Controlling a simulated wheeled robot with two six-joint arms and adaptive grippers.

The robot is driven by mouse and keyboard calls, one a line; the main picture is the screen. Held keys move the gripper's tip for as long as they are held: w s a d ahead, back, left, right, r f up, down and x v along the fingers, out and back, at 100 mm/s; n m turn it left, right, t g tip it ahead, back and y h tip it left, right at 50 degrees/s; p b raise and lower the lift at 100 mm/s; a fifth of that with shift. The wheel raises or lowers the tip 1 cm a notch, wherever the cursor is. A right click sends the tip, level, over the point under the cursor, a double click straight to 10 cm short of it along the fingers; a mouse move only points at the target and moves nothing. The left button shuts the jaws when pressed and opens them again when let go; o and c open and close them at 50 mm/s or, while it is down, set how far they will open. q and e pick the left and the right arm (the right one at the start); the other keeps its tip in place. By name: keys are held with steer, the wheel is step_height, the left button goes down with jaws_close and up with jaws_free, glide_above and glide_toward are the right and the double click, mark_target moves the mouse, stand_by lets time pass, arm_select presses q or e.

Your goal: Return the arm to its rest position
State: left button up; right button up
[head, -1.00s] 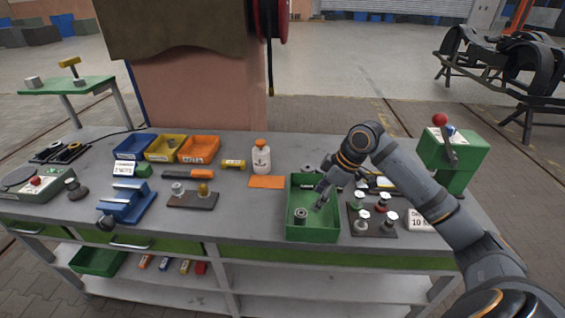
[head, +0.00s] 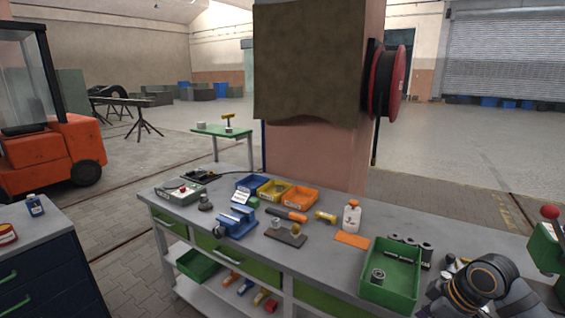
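My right arm (head: 488,280) shows at the lower right of the head view, beside the green tray. Its dark wrist end (head: 437,292) points down and to the left, just right of the tray. The fingers are too small and too much hidden there to tell open from shut. My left arm and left gripper are not in view. The green tray (head: 411,260) stands on the grey workbench (head: 330,262) with a metal cylindrical part (head: 377,276) inside it.
An orange mat (head: 352,239) and a white bottle (head: 352,216) are left of the tray. A green press (head: 545,247) with a red knob stands at the right edge. Blue, yellow and orange bins (head: 300,196) sit further back. A dark cabinet (head: 45,262) is at left.

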steer(key=s+a+f+m+h, duration=0.2)
steer(key=s+a+f+m, duration=0.2)
steer(key=s+a+f, duration=0.65)
steer(key=s+d+f+m+h, duration=0.2)
steer(key=s+d+m, duration=0.1)
steer(key=s+m, duration=0.15)
steer(key=s+d+f, duration=0.1)
steer(key=s+f, duration=0.1)
steer(key=f, duration=1.3)
steer(key=s+d+f, duration=0.2)
steer(key=s+f, duration=0.1)
steer(key=f, duration=1.2)
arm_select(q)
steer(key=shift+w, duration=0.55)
arm_select(e)
steer(key=s+f+g, duration=0.1)
steer(key=s+f, duration=1.2)
steer(key=s, duration=0.3)
steer(key=shift+s+d+g, duration=0.25)
steer(key=shift+d+g, duration=0.1)
steer(key=shift+g, duration=0.05)
